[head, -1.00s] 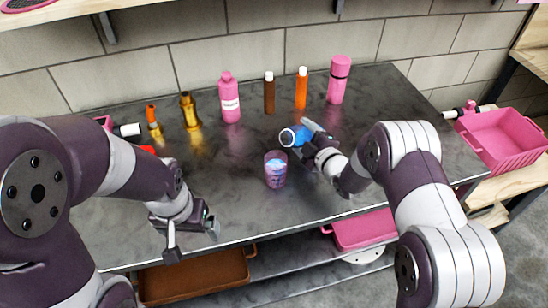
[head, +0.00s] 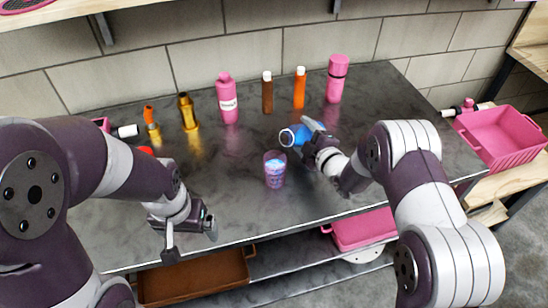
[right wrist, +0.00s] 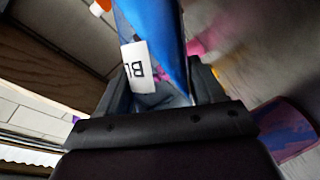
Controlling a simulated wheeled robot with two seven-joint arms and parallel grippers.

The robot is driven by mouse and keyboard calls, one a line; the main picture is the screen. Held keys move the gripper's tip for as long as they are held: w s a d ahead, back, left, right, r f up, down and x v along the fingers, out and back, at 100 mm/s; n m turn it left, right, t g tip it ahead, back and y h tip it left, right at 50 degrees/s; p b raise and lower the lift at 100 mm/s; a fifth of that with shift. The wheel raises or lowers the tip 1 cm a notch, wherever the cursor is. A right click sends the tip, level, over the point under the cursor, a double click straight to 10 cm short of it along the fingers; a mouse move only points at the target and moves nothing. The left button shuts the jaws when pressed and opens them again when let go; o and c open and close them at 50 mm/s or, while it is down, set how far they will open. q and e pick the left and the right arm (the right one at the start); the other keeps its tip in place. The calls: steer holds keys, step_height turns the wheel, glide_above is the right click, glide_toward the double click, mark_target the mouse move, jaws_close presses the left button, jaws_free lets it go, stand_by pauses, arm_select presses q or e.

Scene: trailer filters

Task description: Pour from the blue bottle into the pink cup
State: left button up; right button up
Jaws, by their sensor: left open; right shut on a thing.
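The blue bottle (head: 299,134) is held tilted, close to lying flat, by my right gripper (head: 314,142). Its round end points left, above and just behind the pink cup. In the right wrist view the blue bottle (right wrist: 155,35) with a white label sits between the fingers. The pink cup (head: 275,176) stands upright on the dark table, see-through, with light blue showing inside. A purple-pink shape at the right of the wrist view (right wrist: 288,128) looks like the cup. No falling stream can be made out. My left gripper (head: 191,229) is open and empty near the table's front edge.
A pink bottle (head: 228,102), brown bottle (head: 267,96), orange bottle (head: 299,92) and pink flask (head: 336,82) stand along the back of the dark table (head: 380,110). Gold bottles (head: 188,114) stand back left. A pink crate (head: 497,140) is at the right.

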steer(key=shift+d, duration=0.2)
steer(key=shift+a+r, duration=0.1)
steer(key=shift+a, duration=0.1)
arm_select(q)
steer(key=shift+a, duration=0.1)
arm_select(e)
steer(key=shift+d, duration=0.1)
steer(key=shift+d, duration=0.1)
steer(key=shift+r, duration=0.1)
arm_select(q)
steer(key=shift+w+a, duration=0.1)
steer(key=shift+a, duration=0.1)
steer(key=shift+d, duration=0.15)
arm_select(e)
steer(key=shift+r+n, duration=0.1)
steer(key=shift+n, duration=0.2)
arm_select(q)
steer(key=shift+a, duration=0.25)
arm_select(e)
steer(key=shift+r, duration=0.1)
